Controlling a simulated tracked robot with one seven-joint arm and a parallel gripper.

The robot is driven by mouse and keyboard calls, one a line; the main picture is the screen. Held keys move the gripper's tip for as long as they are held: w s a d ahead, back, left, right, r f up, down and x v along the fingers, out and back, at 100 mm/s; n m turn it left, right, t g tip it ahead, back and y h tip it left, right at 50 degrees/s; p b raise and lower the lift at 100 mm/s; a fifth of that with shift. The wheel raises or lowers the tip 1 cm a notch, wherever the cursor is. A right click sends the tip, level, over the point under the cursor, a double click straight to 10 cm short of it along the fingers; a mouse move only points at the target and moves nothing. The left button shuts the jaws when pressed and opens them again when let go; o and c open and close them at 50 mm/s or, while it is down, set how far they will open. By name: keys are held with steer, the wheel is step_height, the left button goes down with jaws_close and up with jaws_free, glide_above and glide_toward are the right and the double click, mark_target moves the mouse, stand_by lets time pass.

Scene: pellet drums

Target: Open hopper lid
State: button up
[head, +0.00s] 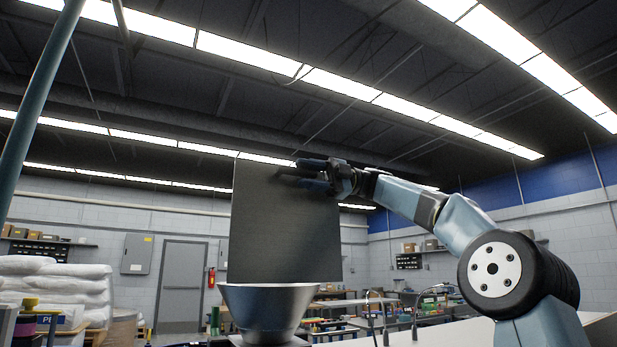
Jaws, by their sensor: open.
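The hopper (267,308) is a grey metal funnel at the bottom middle of the head view. Its lid (284,238) is a large dark square panel that stands upright above the hopper's rim. My gripper (303,175) is at the lid's upper right part, in front of its dark face. Its fingers are apart and point left. I cannot tell whether they touch the lid. The hopper's inside is hidden from this low angle.
White sacks (62,290) are stacked at the left. A blue-grey pole (38,100) rises at the left edge. A pale table surface (455,335) lies at the lower right. A grey door (180,287) and cluttered benches are behind. The air above the lid is clear.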

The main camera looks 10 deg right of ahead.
steer(key=v, duration=1.4)
steer(key=shift+w+a+f, duration=0.1)
steer(key=shift+w, duration=0.05)
